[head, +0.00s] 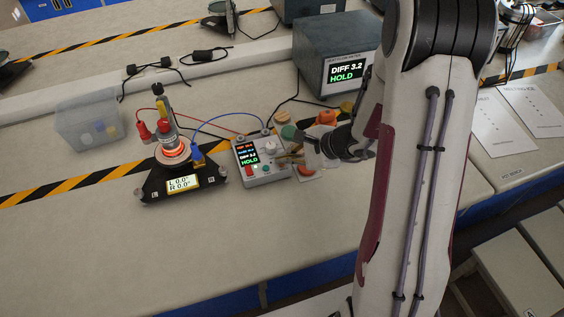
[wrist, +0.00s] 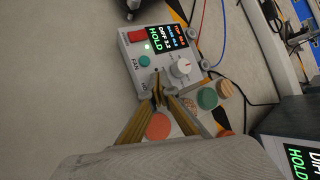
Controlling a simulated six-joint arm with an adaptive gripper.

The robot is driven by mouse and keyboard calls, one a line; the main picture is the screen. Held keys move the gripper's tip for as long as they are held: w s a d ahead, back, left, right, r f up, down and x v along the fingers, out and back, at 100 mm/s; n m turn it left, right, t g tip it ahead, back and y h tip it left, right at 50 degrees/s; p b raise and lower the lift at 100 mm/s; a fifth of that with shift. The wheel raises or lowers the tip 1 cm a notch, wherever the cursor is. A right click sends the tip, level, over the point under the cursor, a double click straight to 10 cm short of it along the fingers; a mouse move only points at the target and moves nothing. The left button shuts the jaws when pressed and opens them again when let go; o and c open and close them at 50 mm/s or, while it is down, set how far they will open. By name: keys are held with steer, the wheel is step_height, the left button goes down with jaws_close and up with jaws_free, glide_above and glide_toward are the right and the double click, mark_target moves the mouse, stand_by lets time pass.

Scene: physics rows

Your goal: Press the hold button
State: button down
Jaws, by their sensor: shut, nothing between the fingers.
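The control box (head: 262,174) lies on the bench, with a lit screen (wrist: 165,36) showing DIFF 3.2 and a green HOLD. In the wrist view it carries a red switch (wrist: 137,36), a teal button (wrist: 144,60) with what looks like a FAN label, and a pale knob (wrist: 181,67). My gripper (wrist: 158,88) is shut and empty, its yellowish fingertips over the box's near edge beside the knob. A partly covered label sits by the tips; the hold button itself is hidden there. I cannot tell whether the tips touch it. My gripper also shows in the head view (head: 285,158).
A larger monitor (head: 314,68) behind also reads DIFF 3.2 HOLD. Colored discs, including an orange one (wrist: 158,126) and a green one (wrist: 207,98), lie close to my fingers. A tripod device with a glowing ring (head: 174,153) stands left, wired by cables. The front bench is clear.

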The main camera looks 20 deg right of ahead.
steer(key=shift+r, duration=0.6)
steer(key=shift+r, duration=0.15)
steer(key=shift+r, duration=2.4)
steer(key=shift+s+a, duration=0.1)
